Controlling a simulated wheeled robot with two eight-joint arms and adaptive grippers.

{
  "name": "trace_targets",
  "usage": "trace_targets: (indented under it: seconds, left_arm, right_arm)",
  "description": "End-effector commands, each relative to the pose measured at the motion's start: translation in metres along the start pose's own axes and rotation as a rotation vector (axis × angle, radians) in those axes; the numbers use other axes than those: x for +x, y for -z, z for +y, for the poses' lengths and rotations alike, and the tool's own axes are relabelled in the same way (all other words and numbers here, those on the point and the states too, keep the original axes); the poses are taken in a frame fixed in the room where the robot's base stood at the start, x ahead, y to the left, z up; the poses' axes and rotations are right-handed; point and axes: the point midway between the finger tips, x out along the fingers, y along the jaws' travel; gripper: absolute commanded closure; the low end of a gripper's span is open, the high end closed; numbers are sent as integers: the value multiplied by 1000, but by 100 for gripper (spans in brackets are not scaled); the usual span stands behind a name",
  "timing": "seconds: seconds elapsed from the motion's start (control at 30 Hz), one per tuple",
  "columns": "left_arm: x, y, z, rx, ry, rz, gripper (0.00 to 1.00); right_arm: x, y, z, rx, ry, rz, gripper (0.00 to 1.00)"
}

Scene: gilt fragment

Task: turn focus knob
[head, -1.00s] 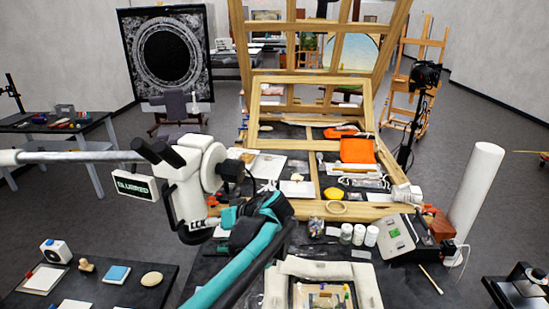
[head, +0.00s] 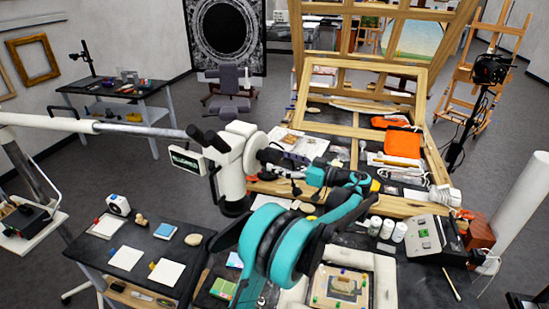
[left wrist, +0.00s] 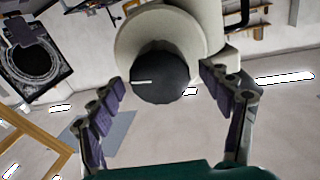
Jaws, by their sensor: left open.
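The white microscope (head: 230,172) hangs on a long boom arm (head: 90,127) in the head view, with dark eyepieces at its upper left. A round pale disc (head: 254,152) sticks out on its right side. In the left wrist view the focus knob (left wrist: 161,79) is a dark round cap with a white mark line, set in a pale round housing (left wrist: 130,38). My left gripper (left wrist: 165,92) is open, with one purple-padded finger on each side of the knob, apart from it. In the head view the gripper (head: 285,163) is beside the microscope's right side; its fingertips are hard to make out.
A framed fragment (head: 338,288) lies on white cushions below my arm. White jars (head: 387,229) and a grey device (head: 432,238) stand to its right. A dark side table (head: 140,250) with cards is at lower left. A wooden frame (head: 420,202) lies behind.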

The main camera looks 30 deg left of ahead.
Motion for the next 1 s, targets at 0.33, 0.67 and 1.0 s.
trace_targets:
  seconds: [0.33, 0.67, 1.0]
  left_arm:
    - [27, 0, 0, 1, -1, -1, 21]
    - [26, 0, 0, 1, -2, -1, 61]
    - [26, 0, 0, 23, -2, -1, 71]
  right_arm:
    - [-3, 2, 0, 0, 0, 0, 60]
    - [-2, 2, 0, 0, 0, 0, 60]
    - [-1, 1, 0, 0, 0, 0, 60]
